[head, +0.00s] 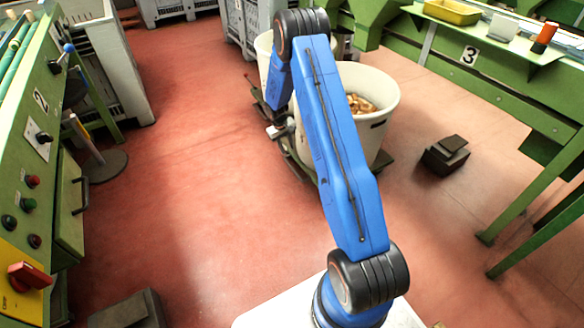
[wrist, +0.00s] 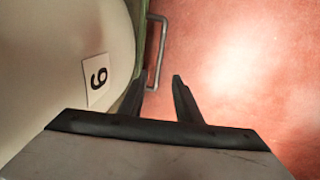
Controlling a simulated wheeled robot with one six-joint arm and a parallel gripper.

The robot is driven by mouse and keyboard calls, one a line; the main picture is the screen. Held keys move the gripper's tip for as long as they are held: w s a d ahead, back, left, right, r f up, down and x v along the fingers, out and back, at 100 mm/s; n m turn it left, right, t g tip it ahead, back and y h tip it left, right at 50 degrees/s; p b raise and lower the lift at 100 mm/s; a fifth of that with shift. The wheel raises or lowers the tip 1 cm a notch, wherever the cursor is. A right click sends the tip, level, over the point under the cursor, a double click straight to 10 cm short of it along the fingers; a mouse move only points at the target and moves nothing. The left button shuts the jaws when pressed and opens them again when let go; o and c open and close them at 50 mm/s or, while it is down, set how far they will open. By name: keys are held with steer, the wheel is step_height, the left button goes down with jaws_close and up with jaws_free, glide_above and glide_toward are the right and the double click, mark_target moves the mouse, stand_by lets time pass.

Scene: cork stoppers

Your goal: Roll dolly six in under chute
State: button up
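A white tub (head: 375,95) with corks in it stands on a low dark-green dolly (head: 298,160) on the floor, partly hidden by my blue arm. In the wrist view a pale tub wall (wrist: 50,50) carries a white number card (wrist: 97,80) that reads as 9, or 6 if upside down. A grey metal bar handle (wrist: 161,50) sticks out beside the tub. My gripper (wrist: 155,86) is open, its dark fingers around the near end of the handle or just short of it; I cannot tell whether they touch. In the head view my gripper (head: 279,130) is low beside the dolly. I cannot identify the chute.
Green machines stand left, marked 2 (head: 41,100), and right, marked 3 (head: 469,55). Another white tub (head: 263,48) is behind my arm. Dark blocks (head: 446,156) lie on the floor right; a dark box (head: 127,310) is lower left. Red floor (head: 185,170) is clear at centre left.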

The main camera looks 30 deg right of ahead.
mark_target(293, 169)
steer(key=d+f, duration=0.1)
steer(key=f, duration=0.4)
steer(key=d+f, duration=0.1)
steer(key=f, duration=0.4)
steer(key=d+f, duration=0.1)
steer(key=f, duration=0.4)
steer(key=shift+f, duration=0.25)
jaws_close()
